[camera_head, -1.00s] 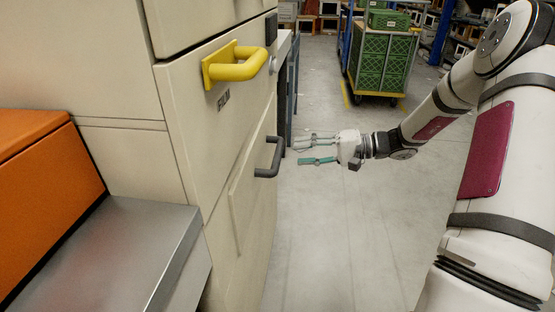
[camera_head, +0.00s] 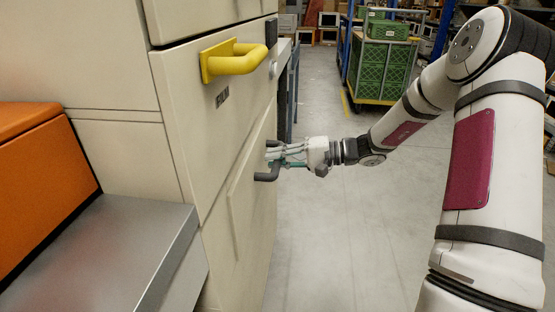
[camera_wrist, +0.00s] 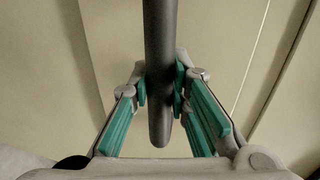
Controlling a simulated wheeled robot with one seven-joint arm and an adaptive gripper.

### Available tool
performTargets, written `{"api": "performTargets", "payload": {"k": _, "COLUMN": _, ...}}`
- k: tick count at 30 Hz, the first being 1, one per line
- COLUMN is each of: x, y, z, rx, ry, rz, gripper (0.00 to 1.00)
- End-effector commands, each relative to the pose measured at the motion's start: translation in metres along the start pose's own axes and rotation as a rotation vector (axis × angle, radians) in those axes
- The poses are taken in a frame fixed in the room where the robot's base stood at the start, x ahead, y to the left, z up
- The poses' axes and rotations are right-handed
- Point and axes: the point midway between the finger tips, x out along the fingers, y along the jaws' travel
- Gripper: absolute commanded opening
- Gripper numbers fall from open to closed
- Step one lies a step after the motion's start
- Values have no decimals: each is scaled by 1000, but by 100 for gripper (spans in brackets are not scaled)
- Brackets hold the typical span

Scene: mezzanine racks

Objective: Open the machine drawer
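The beige machine drawer (camera_head: 245,205) is low on the cabinet in the head view, and its front looks flush. Its dark grey bar handle (camera_head: 266,177) is partly hidden by my fingers. In the wrist view the handle (camera_wrist: 160,60) runs down the middle, between my two fingers. My gripper (camera_head: 275,155) reaches it from the right. In the wrist view my gripper (camera_wrist: 161,88) has its teal finger pads close in against both sides of the handle, shut on it.
A yellow handle (camera_head: 236,62) sticks out of the panel above. A grey metal ledge (camera_head: 125,245) and an orange box (camera_head: 40,190) stand at the left. A cart with green crates (camera_head: 383,70) stands farther back. The floor (camera_head: 345,240) right of the cabinet is clear.

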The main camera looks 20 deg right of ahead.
Motion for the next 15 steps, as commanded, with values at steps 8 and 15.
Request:
{"api": "performTargets", "payload": {"k": 8, "x": -1, "y": 0, "z": 0, "rx": 0, "ry": 1, "rz": 1, "gripper": 0}}
{"api": "performTargets", "payload": {"k": 15, "x": -26, "y": 5, "z": -1, "rx": 1, "ry": 4, "rz": 2, "gripper": 0}}
